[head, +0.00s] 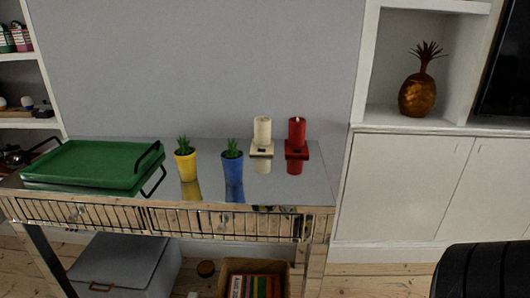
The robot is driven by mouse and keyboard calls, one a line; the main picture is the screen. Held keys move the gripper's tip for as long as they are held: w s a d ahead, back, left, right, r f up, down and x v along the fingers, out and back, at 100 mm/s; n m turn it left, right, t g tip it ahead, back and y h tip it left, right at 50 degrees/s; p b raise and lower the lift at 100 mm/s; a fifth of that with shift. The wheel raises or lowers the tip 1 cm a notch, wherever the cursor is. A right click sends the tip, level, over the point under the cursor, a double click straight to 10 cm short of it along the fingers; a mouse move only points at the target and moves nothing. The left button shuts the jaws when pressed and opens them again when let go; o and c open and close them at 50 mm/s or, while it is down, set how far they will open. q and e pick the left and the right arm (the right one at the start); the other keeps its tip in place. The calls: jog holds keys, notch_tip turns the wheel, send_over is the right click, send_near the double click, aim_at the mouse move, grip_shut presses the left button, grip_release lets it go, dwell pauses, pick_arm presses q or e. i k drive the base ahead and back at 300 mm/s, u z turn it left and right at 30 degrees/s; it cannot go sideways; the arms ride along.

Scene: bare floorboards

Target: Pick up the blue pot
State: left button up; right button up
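The blue pot (232,166) stands upright on the mirrored console table (310,188), with a small green plant in it. It is near the middle of the table, and its reflection shows below it in the glossy top. Neither of my grippers shows in the head view.
A yellow pot (187,166) with a plant stands left of the blue pot. A cream candle (262,131) and a red candle (297,133) stand behind to the right. Green trays (95,162) fill the table's left. A grey box (125,264) is below. Dark rounded object (485,271) lower right.

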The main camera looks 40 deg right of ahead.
aim_at(233, 158)
jog(key=z, duration=1.05)
jog(key=i, duration=0.95)
jog(key=z, duration=0.95)
